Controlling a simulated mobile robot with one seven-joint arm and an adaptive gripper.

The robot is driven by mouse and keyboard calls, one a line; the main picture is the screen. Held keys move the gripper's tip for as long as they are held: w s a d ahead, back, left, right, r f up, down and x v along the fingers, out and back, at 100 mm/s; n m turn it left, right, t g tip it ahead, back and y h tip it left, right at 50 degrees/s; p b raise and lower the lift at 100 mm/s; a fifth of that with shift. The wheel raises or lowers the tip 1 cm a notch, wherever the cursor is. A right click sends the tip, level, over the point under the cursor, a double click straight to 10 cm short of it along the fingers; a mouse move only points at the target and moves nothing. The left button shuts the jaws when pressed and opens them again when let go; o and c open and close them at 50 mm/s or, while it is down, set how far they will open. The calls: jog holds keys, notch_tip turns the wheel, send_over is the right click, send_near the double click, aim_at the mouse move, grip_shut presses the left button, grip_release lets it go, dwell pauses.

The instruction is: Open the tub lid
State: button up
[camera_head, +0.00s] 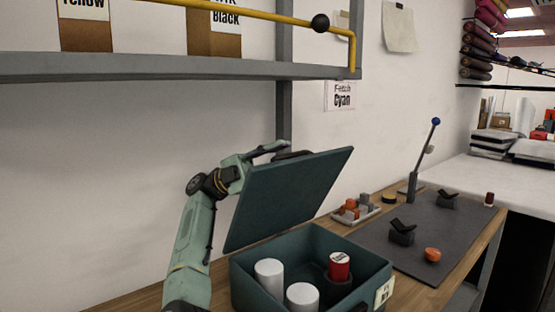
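The tub (257,287) is a dark teal box on the wooden bench. Its lid (290,195) is raised and tilted up steeply at the tub's back left, so the inside shows. Inside stand two white cylinders (269,275) and a red one with a pale top (339,267), which sits in a dark round holder. My arm reaches up on the left, and its end bends over behind the lid's upper edge. My gripper (292,155) shows only as a dark part at that edge; its fingers are hidden, and I cannot tell whether they touch the lid.
A grey mat (405,250) right of the tub bears dark stands, an orange round piece (432,254) and a lever with a blue knob (436,121). A small tray (362,217) of orange and grey pieces lies behind the tub. A shelf (150,68) with a yellow rail hangs above.

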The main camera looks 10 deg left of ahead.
jog(key=shift+o, duration=0.6)
notch_tip(320, 180, up, 2)
jog(key=shift+w+d+r, duration=0.1)
jog(key=shift+d+r, duration=0.05)
jog(key=shift+d, duration=0.15)
jog(key=shift+s+a+f, duration=0.2)
jog(key=shift+f, duration=0.1)
